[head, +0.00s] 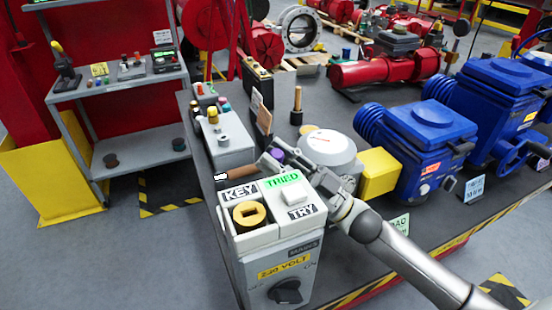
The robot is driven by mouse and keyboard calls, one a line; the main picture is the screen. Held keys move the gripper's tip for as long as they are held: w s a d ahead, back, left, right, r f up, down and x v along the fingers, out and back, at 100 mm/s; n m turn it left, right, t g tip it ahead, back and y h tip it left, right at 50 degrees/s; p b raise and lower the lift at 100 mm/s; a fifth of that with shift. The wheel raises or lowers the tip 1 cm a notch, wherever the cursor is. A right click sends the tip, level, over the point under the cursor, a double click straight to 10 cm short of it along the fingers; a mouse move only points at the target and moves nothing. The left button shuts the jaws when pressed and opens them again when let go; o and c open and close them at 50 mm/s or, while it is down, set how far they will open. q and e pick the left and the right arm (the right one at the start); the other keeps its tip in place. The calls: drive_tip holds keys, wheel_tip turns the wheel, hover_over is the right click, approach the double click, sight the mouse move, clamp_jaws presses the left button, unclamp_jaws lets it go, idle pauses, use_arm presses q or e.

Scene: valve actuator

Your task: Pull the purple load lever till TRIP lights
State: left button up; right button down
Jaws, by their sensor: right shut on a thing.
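The purple load lever (277,155) shows as a small purple knob beside the round white gauge (328,146). My right gripper (268,162) reaches in from the lower right, behind the key box, and its fingers are shut at the purple knob. The fingers and the box hide most of the lever's shaft. I cannot make out a lamp marked TRIP. A green TRIED label (283,180) shows bright on top of the key box (275,235). My left gripper is out of view.
The key box carries a yellow round key (249,214), a white TRY button (293,196) and a black rotary knob (285,291). A grey button box (228,140) stands behind. Blue actuators (410,145) and a yellow block (378,172) crowd the bench right of my gripper.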

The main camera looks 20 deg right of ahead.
drive_tip(key=c, duration=1.2)
unclamp_jaws()
drive_tip(key=shift+o, duration=0.2)
drive_tip(key=shift+s+d+f, duration=0.3)
drive_tip(key=v, duration=1.1)
drive_tip(key=shift+r, duration=0.15)
